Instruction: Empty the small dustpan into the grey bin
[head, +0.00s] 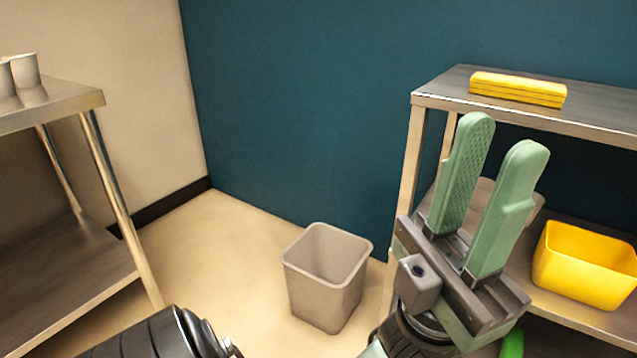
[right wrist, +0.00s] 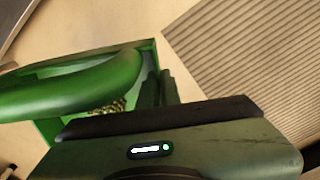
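The grey bin (head: 326,279) stands upright on the floor, low in the middle of the head view, and its visible inside looks empty. My left gripper (head: 496,150) is to the right of the bin and nearer to me. Its two pale green fingers point up, apart, with nothing between them. The small green dustpan (right wrist: 75,88) fills the left of the right wrist view, with brown beans (right wrist: 108,107) in its pan. My right gripper (right wrist: 166,92) is at its thick handle and seems shut on it, though its fingers are mostly hidden. A bit of green (head: 513,343) shows at the head view's bottom edge.
A steel table (head: 60,104) with white cups (head: 25,71) stands at left. A steel shelf unit (head: 445,90) at right holds folded yellow cloths (head: 518,89) and a yellow tub (head: 585,264). A ribbed grey surface (right wrist: 250,65) shows in the wrist view. Floor left of the bin is clear.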

